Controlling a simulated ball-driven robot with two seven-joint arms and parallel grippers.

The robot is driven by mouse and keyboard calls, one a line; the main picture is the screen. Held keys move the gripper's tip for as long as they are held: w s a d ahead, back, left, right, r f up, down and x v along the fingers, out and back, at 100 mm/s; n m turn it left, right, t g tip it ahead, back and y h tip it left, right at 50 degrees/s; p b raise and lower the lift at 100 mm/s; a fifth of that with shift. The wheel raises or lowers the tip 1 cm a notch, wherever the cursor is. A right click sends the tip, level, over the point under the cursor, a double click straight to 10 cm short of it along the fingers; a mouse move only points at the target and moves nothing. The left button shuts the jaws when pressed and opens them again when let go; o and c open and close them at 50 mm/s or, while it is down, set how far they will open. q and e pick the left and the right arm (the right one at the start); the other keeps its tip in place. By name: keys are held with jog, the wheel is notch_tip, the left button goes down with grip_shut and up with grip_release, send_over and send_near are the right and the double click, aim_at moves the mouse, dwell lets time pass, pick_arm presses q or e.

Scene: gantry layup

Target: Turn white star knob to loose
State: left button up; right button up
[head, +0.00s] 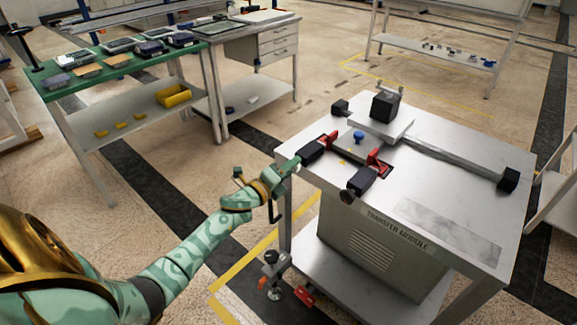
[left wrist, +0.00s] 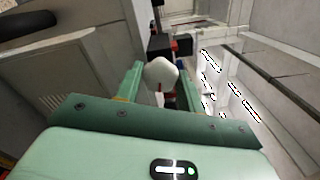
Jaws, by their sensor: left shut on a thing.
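The white star knob (left wrist: 160,73) sits between the two green fingers of my left gripper (left wrist: 160,85) in the left wrist view. The gripper is shut on it. In the head view my left gripper (head: 291,165) reaches the left edge of the steel table, beside a black block (head: 313,150) with a red bracket (head: 328,140). The knob is mostly hidden by the fingers there, and its lobes and turn angle cannot be made out. My right gripper is in neither view.
The steel table (head: 470,175) carries a second black block (head: 362,180) with a red bracket (head: 378,163), a blue knob (head: 358,137), a rail (head: 450,163) and a black cube (head: 385,105). A green-topped bench (head: 85,92) stands at the back left. Open floor lies between.

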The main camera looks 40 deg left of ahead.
pick_arm(q)
jog(key=n+p, duration=0.6)
jog(key=n, duration=1.4)
jog(key=shift+f+p, duration=0.15)
jog(key=shift+p, duration=0.15)
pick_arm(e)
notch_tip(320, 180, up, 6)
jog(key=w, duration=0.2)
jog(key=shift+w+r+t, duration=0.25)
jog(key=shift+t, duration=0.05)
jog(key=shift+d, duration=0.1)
pick_arm(q)
jog(key=o, duration=1)
jog(key=shift+c, duration=0.2)
